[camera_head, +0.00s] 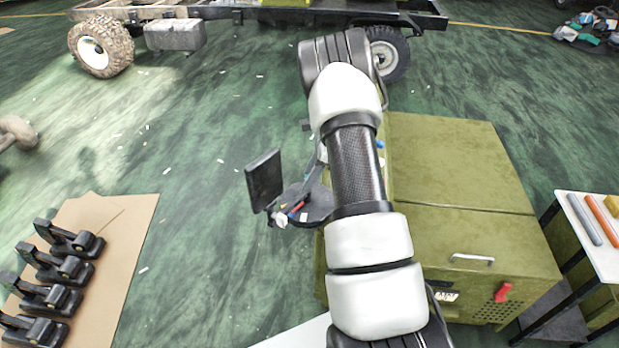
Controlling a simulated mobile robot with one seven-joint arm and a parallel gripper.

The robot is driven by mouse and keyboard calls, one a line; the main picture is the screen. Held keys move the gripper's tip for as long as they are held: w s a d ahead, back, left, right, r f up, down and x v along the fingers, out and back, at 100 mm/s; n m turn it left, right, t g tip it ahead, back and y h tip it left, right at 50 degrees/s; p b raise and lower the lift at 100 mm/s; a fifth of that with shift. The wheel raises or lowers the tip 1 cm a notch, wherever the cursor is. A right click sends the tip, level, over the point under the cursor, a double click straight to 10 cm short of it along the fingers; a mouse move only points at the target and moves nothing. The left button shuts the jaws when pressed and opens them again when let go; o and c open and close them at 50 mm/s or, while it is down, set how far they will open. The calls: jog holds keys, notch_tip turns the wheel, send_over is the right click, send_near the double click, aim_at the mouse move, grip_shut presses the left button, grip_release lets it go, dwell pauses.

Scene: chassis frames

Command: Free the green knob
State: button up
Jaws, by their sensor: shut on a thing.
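I cannot make out a green knob in the head view. My arm rises through the middle of the picture and bends at the top, hiding part of what lies behind it. My gripper does not show, so I cannot see its fingers or anything between them. An olive-green cabinet (455,165) stands behind and to the right of the arm. It has a metal handle (471,259) and a red lever or knob (503,292) on its near side.
A dark flat panel (263,180) and a dark round tray (313,207) with small coloured items are left of my arm. Cardboard (125,235) with several black clamp-like devices lies at lower left. A white-topped table (598,253) stands at right. A vehicle chassis (230,12) is behind.

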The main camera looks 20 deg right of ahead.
jog(key=n, duration=0.1)
jog(key=n+g+b, duration=0.1)
jog(key=n, duration=0.1)
jog(key=shift+w+d+f+n+b, duration=0.1)
jog(key=shift+w+n+b, duration=0.05)
jog(key=shift+n+b, duration=0.15)
jog(key=n+g+b, duration=0.1)
jog(key=n+g, duration=0.1)
jog(key=n, duration=0.2)
jog(key=shift+w+n, duration=0.15)
jog(key=shift+n, duration=0.15)
jog(key=n, duration=0.2)
jog(key=n+g+b, duration=0.1)
jog(key=n, duration=0.1)
jog(key=shift+w+g, duration=0.15)
jog(key=shift+g, duration=0.15)
jog(key=shift+a+n+g+h+b, duration=0.1)
jog(key=shift+n+g+h+b, duration=0.2)
jog(key=shift+n, duration=0.75)
jog(key=shift+a+n+g+h+b, duration=0.15)
jog(key=shift+n+h, duration=0.25)
jog(key=shift+n, duration=0.65)
jog(key=o, duration=1)
jog(key=shift+o, duration=0.2)
